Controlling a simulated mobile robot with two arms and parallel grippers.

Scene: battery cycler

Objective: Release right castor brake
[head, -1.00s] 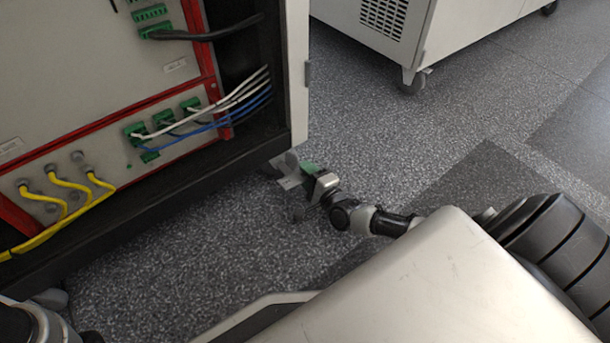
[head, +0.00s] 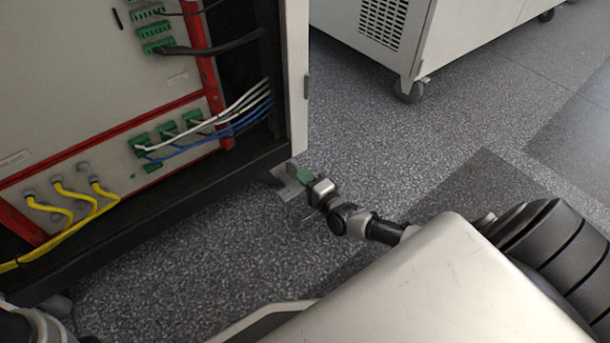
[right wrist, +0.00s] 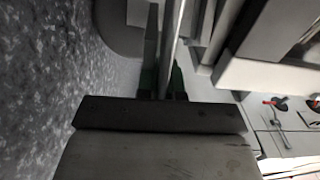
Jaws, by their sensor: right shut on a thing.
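The castor (head: 272,178) under the near cabinet's right front corner is partly hidden. A thin grey metal plate (head: 287,185), seemingly its brake lever, sticks out beside it. My right gripper (head: 303,178), with green fingertips, is low by this corner and shut on the lever. In the right wrist view a thin bright metal bar (right wrist: 173,45) runs between the two green-padded fingers (right wrist: 163,78). A rounded grey shape, probably the castor wheel (right wrist: 120,28), is at upper left. Whether the brake is up or down cannot be told. My left gripper does not show.
The open cabinet (head: 298,90) has white, blue and yellow cables (head: 75,200) near its lower front. Another white cabinet (head: 445,40) on castors (head: 410,91) stands behind to the right. The speckled grey floor (head: 400,150) between them is clear.

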